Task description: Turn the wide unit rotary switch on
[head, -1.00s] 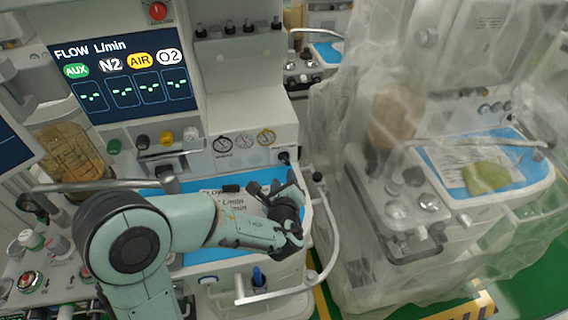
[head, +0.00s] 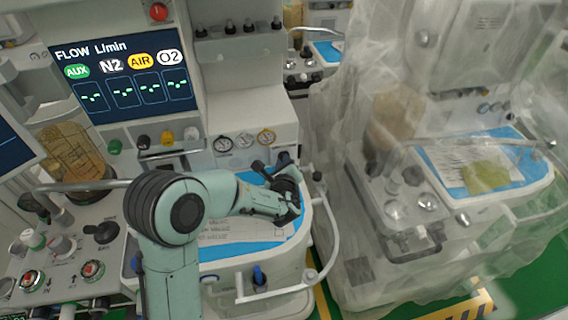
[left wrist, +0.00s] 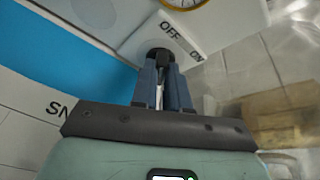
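The rotary switch (left wrist: 162,54) is a small black knob on the pale front of the wide unit (head: 252,115). In the left wrist view it sits just below the printed "OFF", with "ON" to the right of that. Which label it points at is hard to tell. My left gripper (left wrist: 162,72) has its two dark blue fingers close together, one on each side of the knob, and appears shut on it. In the head view my left gripper (head: 275,166) is at the unit's right lower corner and covers most of the switch. My right gripper is not in view.
Round gauges (head: 244,141) sit just above the switch. A blue-topped work surface (head: 255,236) with a printed sheet lies below my arm, with a rail (head: 331,235) at its right edge. A second cart under clear plastic (head: 430,170) stands at right.

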